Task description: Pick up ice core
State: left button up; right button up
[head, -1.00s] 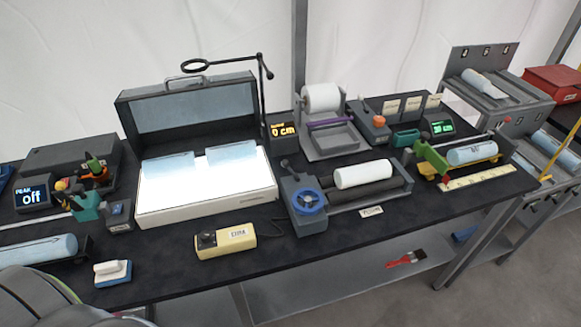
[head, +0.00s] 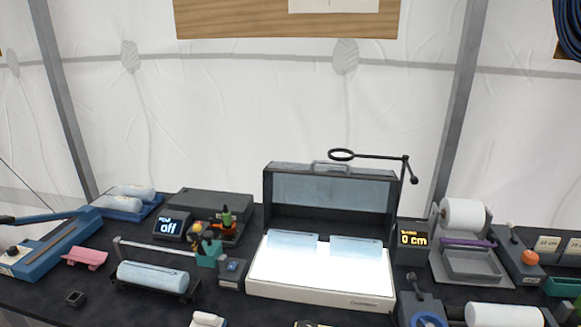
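A pale blue ice core (head: 152,275) lies lengthwise in a dark cradle (head: 190,294) at the left front of the bench. Two pale, core-like cylinders (head: 130,191) lie side by side on a blue tray (head: 112,211) at the back left. Two light-blue half-round pieces (head: 292,242) rest on the glowing light box (head: 320,276) in the middle. A white cylinder (head: 503,314) lies at the lower right, cut off by the frame. Neither of my grippers shows in the head view.
A blue long-bed tool (head: 50,245) and a pink holder (head: 85,257) stand at the left. A paper-roll stand (head: 463,215) is at the right.

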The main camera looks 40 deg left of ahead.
aim_at(358, 248)
jog(key=u, duration=0.95)
jog(key=z, duration=1.9)
jog(key=u, duration=1.65)
